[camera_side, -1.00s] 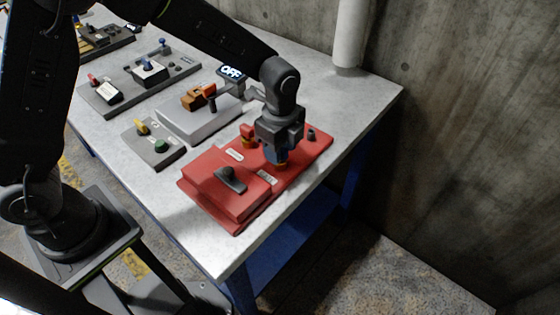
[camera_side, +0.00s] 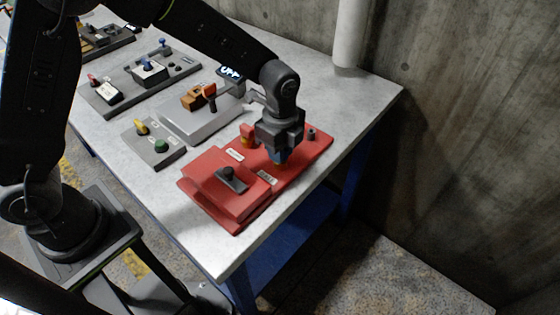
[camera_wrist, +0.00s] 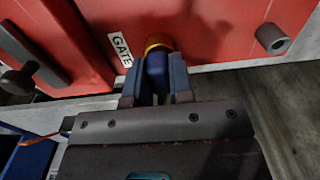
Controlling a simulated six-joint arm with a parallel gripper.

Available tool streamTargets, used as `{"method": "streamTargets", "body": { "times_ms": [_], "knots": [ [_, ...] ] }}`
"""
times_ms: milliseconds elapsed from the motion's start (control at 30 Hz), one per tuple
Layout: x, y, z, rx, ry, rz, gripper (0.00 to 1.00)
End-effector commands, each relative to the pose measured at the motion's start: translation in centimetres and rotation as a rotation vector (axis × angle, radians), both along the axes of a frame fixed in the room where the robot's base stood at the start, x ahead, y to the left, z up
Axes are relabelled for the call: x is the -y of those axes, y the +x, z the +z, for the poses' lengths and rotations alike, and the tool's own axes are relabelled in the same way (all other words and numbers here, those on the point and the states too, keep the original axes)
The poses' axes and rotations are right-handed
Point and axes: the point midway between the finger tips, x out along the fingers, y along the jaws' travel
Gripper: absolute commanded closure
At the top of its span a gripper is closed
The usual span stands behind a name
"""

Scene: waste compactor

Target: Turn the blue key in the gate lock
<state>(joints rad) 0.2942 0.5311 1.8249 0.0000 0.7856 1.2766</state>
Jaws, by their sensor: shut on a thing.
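The blue key (camera_wrist: 156,68) stands in the brass-coloured gate lock (camera_wrist: 158,42), on the red panel (camera_wrist: 215,25) beside a white "GATE" label (camera_wrist: 120,49). My gripper (camera_wrist: 156,82) is shut on the blue key, with a finger on each side of it. In the side view my gripper (camera_side: 279,150) points down over the red panel (camera_side: 318,146), and it hides most of the key. A little of the lock shows under the fingertips. How far the key is turned cannot be told.
A red box with a dark handle (camera_side: 231,178) stands at the panel's near end. Grey control boxes (camera_side: 160,142) lie to the left. A concrete wall (camera_side: 470,140) rises at the right.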

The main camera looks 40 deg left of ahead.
Motion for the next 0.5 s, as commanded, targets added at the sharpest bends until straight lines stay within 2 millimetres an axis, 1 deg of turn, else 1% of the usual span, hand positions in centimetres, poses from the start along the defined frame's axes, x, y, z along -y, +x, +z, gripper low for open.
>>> {"method": "streamTargets", "body": {
  "times_ms": [367, 500],
  "knots": [
    [0.0, 0.0, -0.1, 0.0, 0.0, 0.015, 0.98],
    [0.0, 0.0, -0.12, 0.0, 0.0, 0.156, 0.98]
  ]
}}
